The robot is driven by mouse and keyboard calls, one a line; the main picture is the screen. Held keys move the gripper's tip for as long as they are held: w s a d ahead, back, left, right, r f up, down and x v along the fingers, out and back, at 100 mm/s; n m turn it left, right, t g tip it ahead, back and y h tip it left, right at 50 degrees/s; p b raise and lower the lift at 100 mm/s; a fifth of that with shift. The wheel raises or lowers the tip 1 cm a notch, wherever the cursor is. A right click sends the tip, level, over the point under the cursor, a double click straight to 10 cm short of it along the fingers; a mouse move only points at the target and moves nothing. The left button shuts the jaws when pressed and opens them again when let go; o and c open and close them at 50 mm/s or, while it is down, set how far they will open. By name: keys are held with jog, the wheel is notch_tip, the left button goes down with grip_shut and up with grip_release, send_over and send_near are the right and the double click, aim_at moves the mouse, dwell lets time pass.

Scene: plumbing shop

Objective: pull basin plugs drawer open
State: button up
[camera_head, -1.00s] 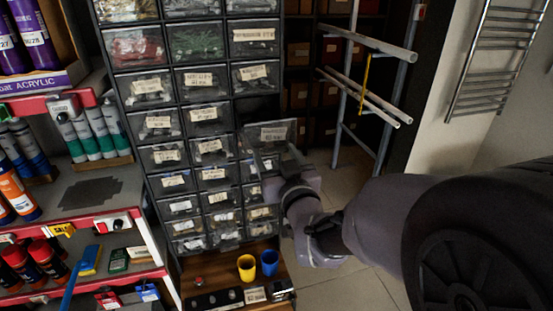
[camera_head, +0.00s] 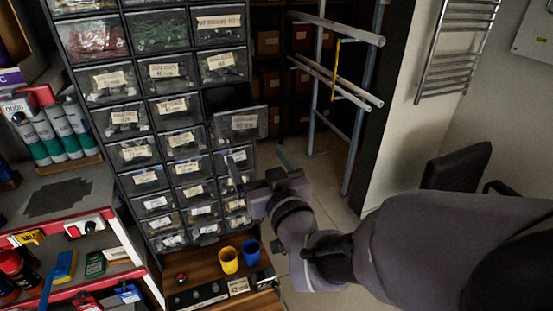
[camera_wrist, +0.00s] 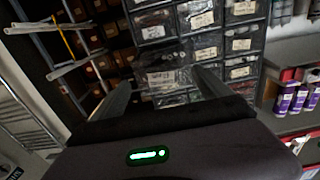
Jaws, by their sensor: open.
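A clear-fronted drawer (camera_head: 242,125) in the right column of the dark drawer cabinet stands out from its neighbours, with a dark gap beside it. Its pale label is too blurred to read, so I cannot confirm that it is the basin plugs drawer. In the head view my gripper (camera_head: 261,166) is just below and in front of this drawer, fingers spread and empty. In the wrist view my gripper (camera_wrist: 163,88) is open, and the protruding drawer front (camera_wrist: 161,78) shows between and beyond the fingers, apparently apart from them.
Other labelled drawers (camera_head: 170,70) fill the cabinet. A yellow cup (camera_head: 228,260) and a blue cup (camera_head: 251,252) stand on the wooden ledge below. A pipe rack (camera_head: 340,85) stands right of the cabinet. Red-edged shelves (camera_head: 60,232) are at left. Some floor is clear.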

jog(key=b+v, duration=1)
jog(key=b, duration=0.1)
jog(key=shift+s+b, duration=0.3)
jog(key=shift+d, duration=0.15)
jog(key=s+d+f+m+g+h, duration=0.3)
jog(key=d+f+m, duration=0.1)
jog(key=d+f, duration=0.25)
jog(key=s+d+f+m+g+h, duration=0.3)
jog(key=d+f, duration=0.3)
jog(key=f, duration=0.1)
jog(key=s+f+m+g, duration=0.2)
jog(key=s+f+g, duration=0.2)
jog(key=s, duration=0.3)
jog(key=shift+s+f+m, duration=0.2)
jog(key=shift+s+m, duration=0.1)
jog(key=shift+s, duration=0.1)
jog(key=shift+a, duration=0.1)
